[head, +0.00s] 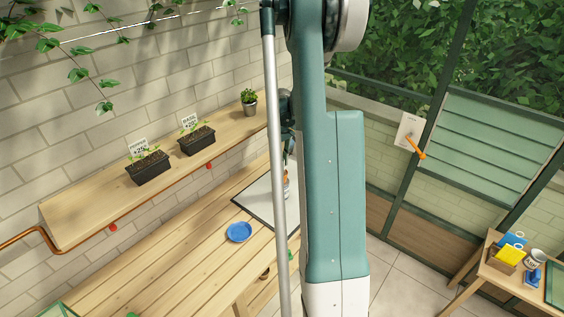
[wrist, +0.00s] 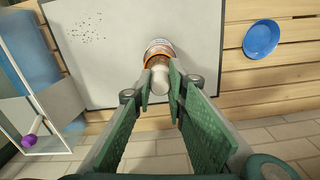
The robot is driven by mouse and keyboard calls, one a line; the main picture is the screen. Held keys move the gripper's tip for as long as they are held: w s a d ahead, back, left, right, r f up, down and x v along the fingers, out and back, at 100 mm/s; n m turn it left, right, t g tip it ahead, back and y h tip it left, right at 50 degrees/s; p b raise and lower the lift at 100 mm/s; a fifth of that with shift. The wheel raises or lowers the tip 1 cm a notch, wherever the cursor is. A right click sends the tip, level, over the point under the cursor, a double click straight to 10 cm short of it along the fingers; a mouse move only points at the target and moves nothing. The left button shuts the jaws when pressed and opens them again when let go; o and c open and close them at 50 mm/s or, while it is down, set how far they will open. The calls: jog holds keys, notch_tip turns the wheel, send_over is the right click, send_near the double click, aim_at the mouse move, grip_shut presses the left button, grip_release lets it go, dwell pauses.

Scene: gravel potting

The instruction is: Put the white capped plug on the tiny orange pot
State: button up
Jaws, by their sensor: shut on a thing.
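In the wrist view my gripper (wrist: 161,86) is shut on the white capped plug (wrist: 160,75), a pale rounded piece between the fingertips. In the head view a bit of the orange pot (head: 286,187) shows beside my arm. My arm hides the plug and most of the gripper there.
The pot is on a grey mat (wrist: 110,40) with dark specks on it. A blue saucer (head: 239,232) lies on the slatted bench beside the mat. Black seedling planters (head: 148,168) stand on the wall shelf. A side table (head: 497,268) with small goods is at the right.

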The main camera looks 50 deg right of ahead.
jog(key=shift+f, duration=0.2)
jog(key=o, duration=0.8)
jog(key=shift+r, duration=0.25)
notch_tip(320, 180, up, 12)
jog(key=shift+f, duration=0.1)
dwell(0.4)
dwell(0.6)
